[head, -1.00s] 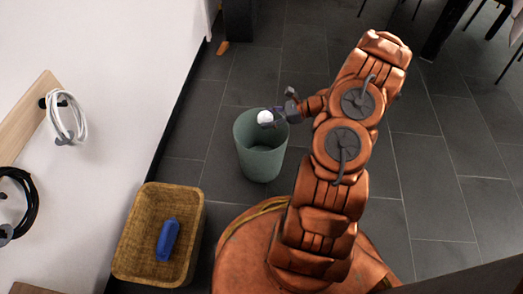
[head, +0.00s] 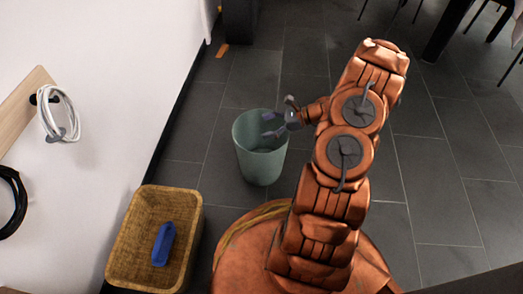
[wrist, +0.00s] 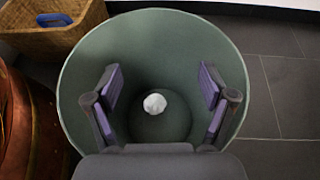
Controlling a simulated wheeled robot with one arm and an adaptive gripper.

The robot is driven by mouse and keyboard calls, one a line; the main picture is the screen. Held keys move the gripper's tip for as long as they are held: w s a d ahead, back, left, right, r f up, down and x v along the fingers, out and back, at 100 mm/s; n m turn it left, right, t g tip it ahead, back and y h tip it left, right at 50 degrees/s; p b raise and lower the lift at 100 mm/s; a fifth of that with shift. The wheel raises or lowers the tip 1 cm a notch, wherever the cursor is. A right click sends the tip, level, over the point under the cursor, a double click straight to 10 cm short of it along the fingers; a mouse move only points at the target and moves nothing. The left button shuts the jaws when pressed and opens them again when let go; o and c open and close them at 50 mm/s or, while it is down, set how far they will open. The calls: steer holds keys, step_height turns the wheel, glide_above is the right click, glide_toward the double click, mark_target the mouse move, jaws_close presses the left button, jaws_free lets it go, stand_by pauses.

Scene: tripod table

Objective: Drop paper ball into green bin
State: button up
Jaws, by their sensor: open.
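The green bin (head: 258,160) stands on the floor left of my arm in the head view. Its round mouth fills much of the wrist view, with its wall (wrist: 150,40) all around. The white paper ball (wrist: 154,103) is inside the bin, low down near its floor, between my fingers in the picture but apart from them. In the head view the ball is hidden. My gripper (head: 269,124) is open and empty over the bin's mouth; its two spread fingers (wrist: 160,95) also show in the wrist view.
A wicker basket (head: 120,262) with a blue object (head: 164,244) in it stands left of the bin, by the white wall. A white cable coil (head: 58,115) and a black one (head: 12,200) hang on the wall.

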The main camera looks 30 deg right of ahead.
steer(key=v, duration=1.2)
steer(key=shift+f, duration=0.1)
stand_by(0.4)
steer(key=s+a+r+n+g+h+p, duration=0.1)
steer(key=a+r+n+g+p, duration=0.25)
steer(key=a+r+p, duration=0.65)
steer(key=s+a+r+n+g+p, duration=0.15)
steer(key=a+r+n+p, duration=0.35)
steer(key=r, duration=0.9)
steer(key=a+r+n+g+h+p, duration=0.1)
steer(key=a+r+n+g+p, duration=0.4)
steer(key=a+r, duration=0.55)
steer(key=s+a+r+n+h+p, duration=0.1)
steer(key=s+r+n+h+p, duration=0.2)
steer(key=s+r+p, duration=0.4)
steer(key=s+a+r+n+h+p, duration=0.2)
steer(key=s+r+n+h+p, duration=0.1)
steer(key=s+r+p, duration=0.4)
steer(key=s+a+r+n+h+p, duration=0.2)
steer(key=s+r+n+p, duration=0.3)
steer(key=r+p, duration=0.6)
step_height(320, 180, up, 7)
steer(key=shift+s+r+n+h, duration=0.15)
steer(key=shift+s+n+h, duration=0.25)
steer(key=shift+s, duration=0.65)
